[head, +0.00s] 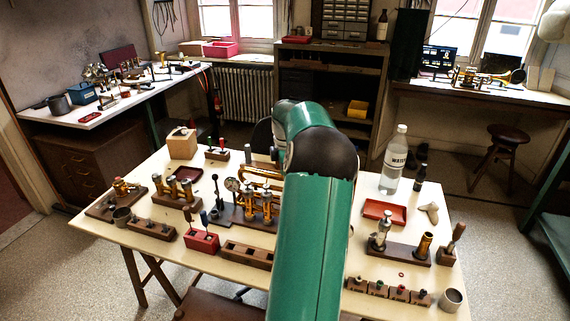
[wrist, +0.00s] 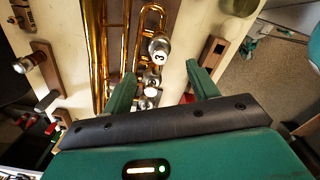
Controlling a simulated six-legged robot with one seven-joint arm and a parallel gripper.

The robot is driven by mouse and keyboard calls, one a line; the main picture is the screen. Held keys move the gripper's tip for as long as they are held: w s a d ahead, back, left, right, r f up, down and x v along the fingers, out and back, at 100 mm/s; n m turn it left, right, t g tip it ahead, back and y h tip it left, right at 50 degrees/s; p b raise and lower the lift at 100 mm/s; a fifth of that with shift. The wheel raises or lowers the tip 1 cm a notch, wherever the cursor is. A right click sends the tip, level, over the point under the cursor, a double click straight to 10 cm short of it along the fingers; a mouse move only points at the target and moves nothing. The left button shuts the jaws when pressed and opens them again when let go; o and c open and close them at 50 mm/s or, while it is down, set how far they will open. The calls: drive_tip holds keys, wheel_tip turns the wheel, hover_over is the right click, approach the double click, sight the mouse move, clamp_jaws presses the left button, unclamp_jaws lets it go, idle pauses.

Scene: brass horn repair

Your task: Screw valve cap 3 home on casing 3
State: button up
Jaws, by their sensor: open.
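In the wrist view, a silver-white round cap marked 3 (wrist: 160,47) shows at the top of a valve group beside brass tubing (wrist: 127,40). I cannot tell how far it sits down on casing 3, which is hidden beneath it. Two more silver valve tops (wrist: 151,78) lie in a row nearer me. My gripper (wrist: 161,82) is open; its green fingers stand either side of this row, with cap 3 just beyond the fingertips. Nothing shows held between them. In the head view, my green arm hides the gripper and cap 3; part of the brass horn (head: 262,176) shows left of the arm.
The cream bench carries a dial gauge (head: 232,184), a red block (head: 202,241), a wooden block (head: 246,255), a red tray (head: 385,212) and a clear water bottle (head: 396,158). Open bench top shows near the bottle.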

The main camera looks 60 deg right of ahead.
wheel_tip(320, 180, down, 8)
drive_tip(key=shift+f, duration=0.15)
idle(0.3)
drive_tip(key=c, duration=1.1)
drive_tip(key=m, duration=0.3)
drive_tip(key=shift+w+m, duration=0.1)
drive_tip(key=shift+m, duration=0.2)
drive_tip(key=shift+c, duration=0.2)
drive_tip(key=shift+m, duration=0.8)
drive_tip(key=shift+m, duration=0.9)
drive_tip(key=m, duration=0.3)
drive_tip(key=shift+d, duration=0.15)
